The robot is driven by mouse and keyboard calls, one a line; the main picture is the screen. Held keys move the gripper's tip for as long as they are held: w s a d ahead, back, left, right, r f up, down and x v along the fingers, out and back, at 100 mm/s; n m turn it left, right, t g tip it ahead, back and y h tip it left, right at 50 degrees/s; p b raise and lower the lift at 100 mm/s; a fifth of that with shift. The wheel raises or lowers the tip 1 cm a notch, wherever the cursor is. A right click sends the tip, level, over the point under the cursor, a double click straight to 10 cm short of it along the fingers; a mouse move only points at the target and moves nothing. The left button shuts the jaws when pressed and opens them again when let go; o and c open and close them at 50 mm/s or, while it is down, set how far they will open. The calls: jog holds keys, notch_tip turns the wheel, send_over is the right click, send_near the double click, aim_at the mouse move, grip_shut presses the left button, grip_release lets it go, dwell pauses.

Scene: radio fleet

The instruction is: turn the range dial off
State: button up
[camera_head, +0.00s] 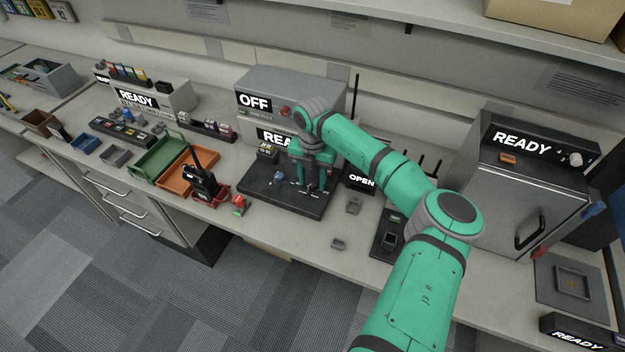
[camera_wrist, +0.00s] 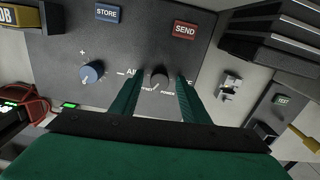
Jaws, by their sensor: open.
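A dark round dial (camera_wrist: 159,76) with a pale pointer mark shows in the wrist view on a grey panel (camera_wrist: 65,45). The printed words around it are partly hidden by my fingers; "POWER" is readable at its lower right. I cannot read a full "RANGE" label. My gripper (camera_wrist: 160,84) is open, with one green finger on each side of this dial; whether they touch it is unclear. In the head view, my gripper (camera_head: 309,190) points down over the dark bench panel (camera_head: 262,200), and its fingers hide the dial there.
A blue knob (camera_wrist: 92,73) sits left of the dial, and STORE (camera_wrist: 107,13) and SEND (camera_wrist: 185,29) buttons lie beyond. A grey box showing OFF (camera_head: 254,103) stands behind. A handheld radio (camera_head: 203,181) is at left, and an OPEN sign (camera_head: 361,181) is at right.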

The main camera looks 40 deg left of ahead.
jog(key=c, duration=1.1)
jog(key=shift+o, duration=0.2)
jog(key=shift+s, duration=0.1)
